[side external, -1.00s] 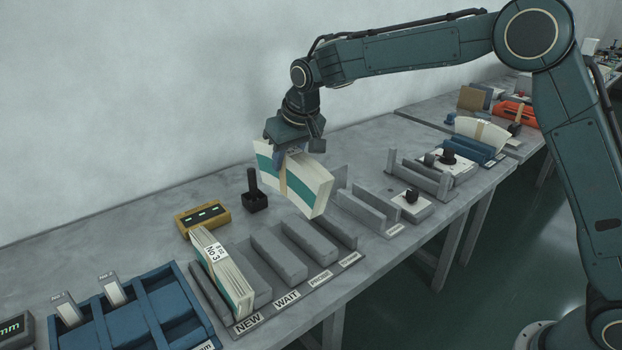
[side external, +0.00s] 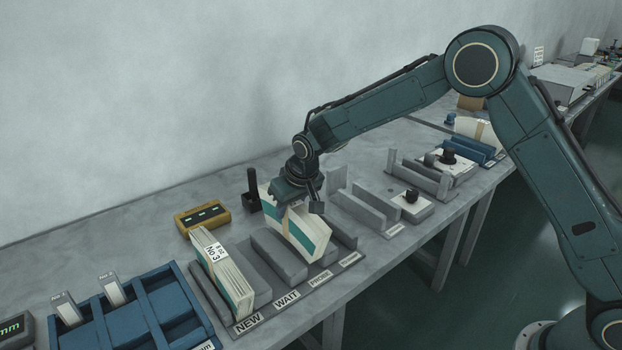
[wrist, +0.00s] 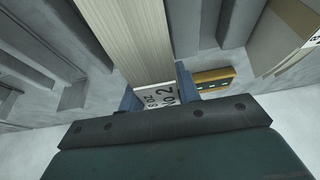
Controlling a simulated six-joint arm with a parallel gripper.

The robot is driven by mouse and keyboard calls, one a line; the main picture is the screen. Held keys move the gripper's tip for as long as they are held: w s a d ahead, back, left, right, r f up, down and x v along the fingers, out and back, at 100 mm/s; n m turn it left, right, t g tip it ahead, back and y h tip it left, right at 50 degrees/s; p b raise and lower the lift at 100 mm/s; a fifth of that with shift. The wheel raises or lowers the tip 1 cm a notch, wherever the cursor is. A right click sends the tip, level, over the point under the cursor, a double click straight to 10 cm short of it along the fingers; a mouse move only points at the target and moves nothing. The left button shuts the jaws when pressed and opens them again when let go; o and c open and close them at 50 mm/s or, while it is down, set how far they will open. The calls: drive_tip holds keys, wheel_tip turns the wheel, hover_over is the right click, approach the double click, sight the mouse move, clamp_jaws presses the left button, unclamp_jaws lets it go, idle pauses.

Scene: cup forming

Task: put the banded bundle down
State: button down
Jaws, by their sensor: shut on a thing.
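The banded bundle (side external: 308,238) is a thick white and green stack with a tan paper band and a tag reading No 2. It stands between two dividers of the grey slotted rack (side external: 278,257), in line with the PROBE label. My gripper (side external: 298,203) is above it, shut on its top edge. In the wrist view the blue fingers (wrist: 168,93) sit on either side of the tag (wrist: 163,102), and the pale sheets run away from them. The bundle's lower edge is partly hidden by the rack, so I cannot tell whether it touches the slot floor.
Another bundle, No 3 (side external: 222,272), stands in the NEW slot; the WAIT slot looks empty. A yellow box (side external: 202,217) and a black holder (side external: 253,190) are behind the rack. A blue tray (side external: 150,308) is at the left, grey fixtures (side external: 362,212) at the right.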

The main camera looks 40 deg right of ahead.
sight(290, 221)
drive_tip(key=shift+f, duration=2.05)
drive_tip(key=shift+f, duration=0.15)
drive_tip(key=c, duration=1)
unclamp_jaws()
drive_tip(key=shift+f, duration=0.1)
drive_tip(key=v, duration=1.1)
drive_tip(key=shift+r, duration=0.25)
drive_tip(key=shift+s+r, duration=0.2)
drive_tip(key=shift+r, duration=0.2)
drive_tip(key=shift+r, duration=0.1)
